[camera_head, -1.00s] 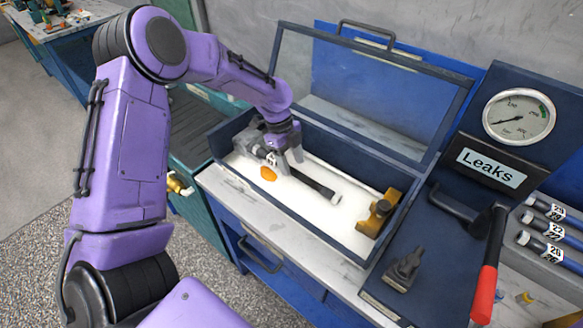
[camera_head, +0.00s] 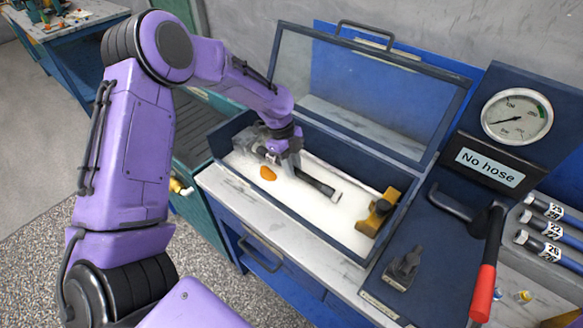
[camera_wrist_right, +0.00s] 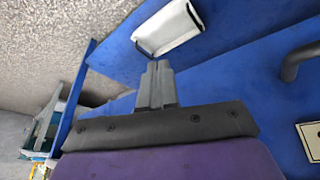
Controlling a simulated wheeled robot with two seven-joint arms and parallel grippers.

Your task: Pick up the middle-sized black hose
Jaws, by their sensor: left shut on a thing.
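A black hose (camera_head: 318,185) with a pale end lies inside the open blue box (camera_head: 300,212), slanting down to the right from my left gripper. My left gripper (camera_head: 290,166) reaches down into the box and is shut on the hose's left part, which the fingers hide. I cannot tell how high the hose is off the box floor, nor its size against other hoses. My right gripper (camera_wrist_right: 157,86) shows only in the right wrist view, its fingers together with nothing visible between them.
An orange piece (camera_head: 267,173) and a yellow-brown fitting (camera_head: 377,212) lie in the box. Its clear lid (camera_head: 365,95) stands open behind. To the right are a gauge (camera_head: 517,116), a sign reading "No hose" (camera_head: 489,167), a red-handled lever (camera_head: 485,280) and several labelled tubes (camera_head: 540,248).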

